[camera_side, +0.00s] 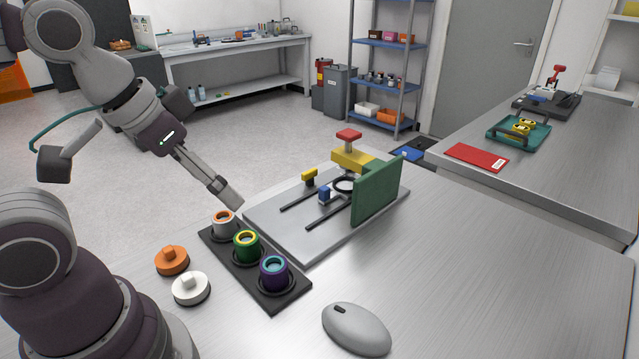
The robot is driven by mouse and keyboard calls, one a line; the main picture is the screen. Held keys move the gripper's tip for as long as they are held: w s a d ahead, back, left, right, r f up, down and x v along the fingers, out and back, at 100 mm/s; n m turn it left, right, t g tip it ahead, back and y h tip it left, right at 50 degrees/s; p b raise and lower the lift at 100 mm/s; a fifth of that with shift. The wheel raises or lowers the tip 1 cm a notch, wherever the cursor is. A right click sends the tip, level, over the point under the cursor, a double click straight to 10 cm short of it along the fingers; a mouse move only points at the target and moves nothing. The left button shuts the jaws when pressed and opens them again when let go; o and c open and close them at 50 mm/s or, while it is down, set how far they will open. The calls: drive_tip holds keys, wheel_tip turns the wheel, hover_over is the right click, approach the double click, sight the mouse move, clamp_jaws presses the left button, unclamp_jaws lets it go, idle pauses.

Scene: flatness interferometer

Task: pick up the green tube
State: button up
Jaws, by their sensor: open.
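The green tube (246,246) is a short green cylinder with a yellow rim. It stands upright in the middle place of a black holder (284,300) on the metal table. A white tube with an orange rim (223,223) stands on one side of it, and a purple tube with a light blue rim (273,272) on the other. My gripper (236,204) is tilted down, just above and beside the white tube, up and left of the green tube. Its fingers hold nothing that I can see. They overlap from this angle, so the gap between them is hidden.
A grey plate with an interferometer fixture (330,228) and green upright panel (379,192) lies behind the holder. An orange knobbed cap (172,261) and a white one (191,289) lie left of the holder. A grey mouse (356,330) sits in front.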

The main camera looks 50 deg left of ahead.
drive_tip(key=n+g, duration=0.5)
drive_tip(key=n, duration=1.4)
hover_over(245, 237)
wheel_tip(245, 237, down, 8)
drive_tip(key=shift+w+f, duration=0.1)
drive_tip(key=shift+w, duration=0.05)
drive_tip(key=shift+n+g, duration=0.3)
wheel_tip(245, 237, down, 11)
drive_tip(key=shift+f, duration=0.1)
drive_tip(key=c, duration=1.3)
